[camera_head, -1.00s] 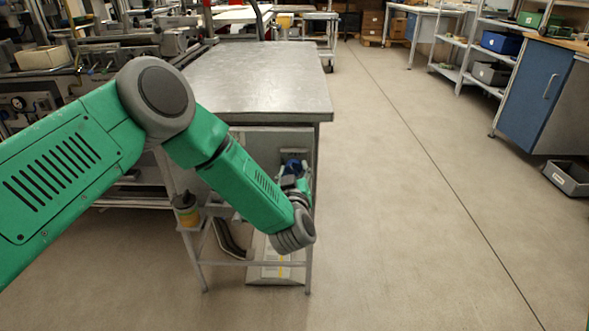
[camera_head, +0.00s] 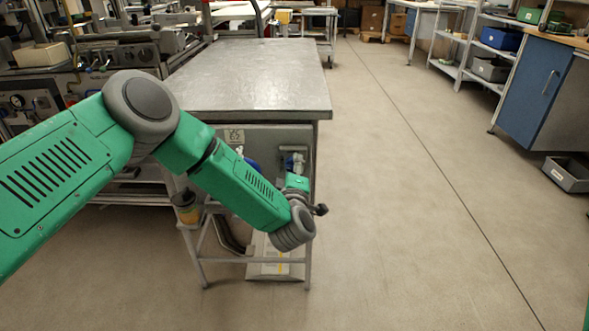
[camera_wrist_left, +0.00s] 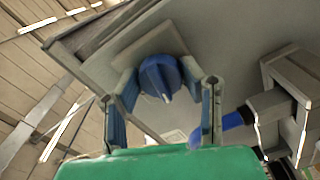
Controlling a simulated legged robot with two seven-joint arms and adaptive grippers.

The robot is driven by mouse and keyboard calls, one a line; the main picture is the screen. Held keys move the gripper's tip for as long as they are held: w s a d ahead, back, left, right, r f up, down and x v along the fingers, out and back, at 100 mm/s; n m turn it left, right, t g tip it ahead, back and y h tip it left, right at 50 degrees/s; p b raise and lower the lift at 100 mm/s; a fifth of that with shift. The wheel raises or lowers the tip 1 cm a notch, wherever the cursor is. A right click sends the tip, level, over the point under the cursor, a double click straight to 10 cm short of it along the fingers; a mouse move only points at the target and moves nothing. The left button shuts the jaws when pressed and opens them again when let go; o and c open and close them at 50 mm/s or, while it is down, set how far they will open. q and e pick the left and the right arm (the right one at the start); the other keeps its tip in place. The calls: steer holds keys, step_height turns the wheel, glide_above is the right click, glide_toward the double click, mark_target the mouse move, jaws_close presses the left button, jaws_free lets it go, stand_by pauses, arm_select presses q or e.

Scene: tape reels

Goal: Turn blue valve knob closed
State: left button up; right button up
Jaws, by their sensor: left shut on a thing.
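The blue valve knob (camera_wrist_left: 160,78) sits on a square grey plate in the left wrist view. My left gripper (camera_wrist_left: 162,110) has one finger on each side of it and is shut on it. The contact faces are partly hidden by the fingers' angle. In the head view my left gripper (camera_head: 300,184) is at the front of the metal bench's end panel, mostly hidden by my green forearm. A blue part (camera_head: 252,163) shows just above the forearm. My right gripper is not in view.
A second blue part (camera_wrist_left: 232,121) joins a grey fitting (camera_wrist_left: 283,98) close to the right finger. The metal bench (camera_head: 250,85) stands above the panel. A yellow-banded container (camera_head: 187,208) is by the bench leg.

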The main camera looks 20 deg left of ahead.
arm_select(q)
steer(key=shift+s+f+n, duration=0.1)
steer(key=shift+f+n, duration=0.15)
steer(key=shift+n, duration=0.75)
steer(key=o, duration=1.1)
steer(key=shift+a, duration=0.1)
steer(key=shift+o, duration=0.2)
steer(key=shift+r, duration=0.1)
steer(key=v, duration=1.2)
